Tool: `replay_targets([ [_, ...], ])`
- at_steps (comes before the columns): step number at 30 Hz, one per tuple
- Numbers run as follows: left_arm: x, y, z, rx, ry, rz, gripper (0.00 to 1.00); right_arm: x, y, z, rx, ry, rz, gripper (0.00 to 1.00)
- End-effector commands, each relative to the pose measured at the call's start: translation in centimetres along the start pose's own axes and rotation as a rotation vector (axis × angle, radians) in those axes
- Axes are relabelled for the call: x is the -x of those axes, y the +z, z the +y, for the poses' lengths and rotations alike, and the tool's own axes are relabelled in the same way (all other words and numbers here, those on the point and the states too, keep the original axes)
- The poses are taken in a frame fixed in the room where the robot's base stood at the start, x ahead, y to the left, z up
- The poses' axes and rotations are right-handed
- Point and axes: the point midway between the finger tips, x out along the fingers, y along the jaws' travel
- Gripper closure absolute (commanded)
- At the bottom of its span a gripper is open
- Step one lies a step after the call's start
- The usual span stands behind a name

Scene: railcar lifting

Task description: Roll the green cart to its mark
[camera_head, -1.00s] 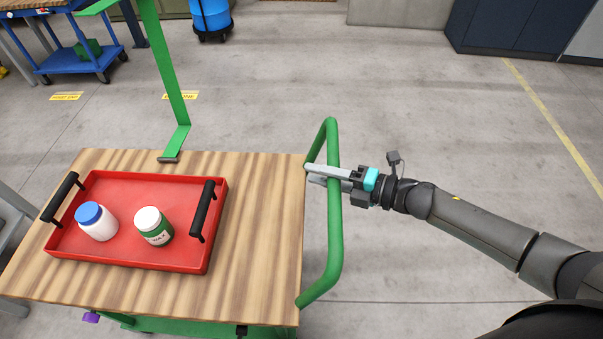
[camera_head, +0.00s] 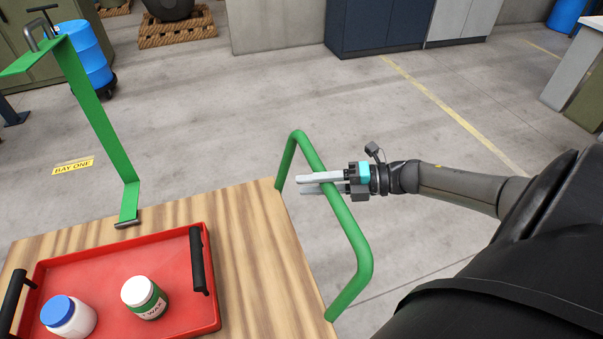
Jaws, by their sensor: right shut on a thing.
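The green cart has a wooden top (camera_head: 255,240) and a green push handle (camera_head: 355,240) on its right side. My right gripper (camera_head: 312,184) is shut on the upper part of that handle, with its fingers on both sides of the bar. A floor label reading "BAY ONE" (camera_head: 73,166) lies to the left, beyond the cart. I cannot tell which mark belongs to the cart. My left gripper is not in view.
A red tray (camera_head: 130,255) on the cart holds a blue-lidded jar (camera_head: 68,317) and a green wax jar (camera_head: 144,298). A green post (camera_head: 100,130) rises at the cart's far edge. A blue drum (camera_head: 85,55) and dark cabinets (camera_head: 380,25) stand behind. Floor between is clear.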

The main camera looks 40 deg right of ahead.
Motion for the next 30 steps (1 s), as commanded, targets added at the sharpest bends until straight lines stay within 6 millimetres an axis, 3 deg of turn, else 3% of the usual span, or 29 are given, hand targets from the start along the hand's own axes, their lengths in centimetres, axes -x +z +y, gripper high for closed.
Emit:
replay_targets([
  [10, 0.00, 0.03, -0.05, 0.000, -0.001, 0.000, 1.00, 0.10, 0.15, 0.03, -0.001, 0.000, -0.003, 1.00],
  [11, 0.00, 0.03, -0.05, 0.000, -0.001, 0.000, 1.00, 0.10, 0.15, 0.03, -0.001, 0.000, -0.003, 0.62],
  [18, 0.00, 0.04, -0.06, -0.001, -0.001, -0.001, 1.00, 0.06, 0.08, 0.03, -0.001, 0.000, -0.001, 0.36],
  [30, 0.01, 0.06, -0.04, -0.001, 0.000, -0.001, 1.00, 0.16, 0.01, -0.01, -0.001, 0.000, 0.000, 0.36],
])
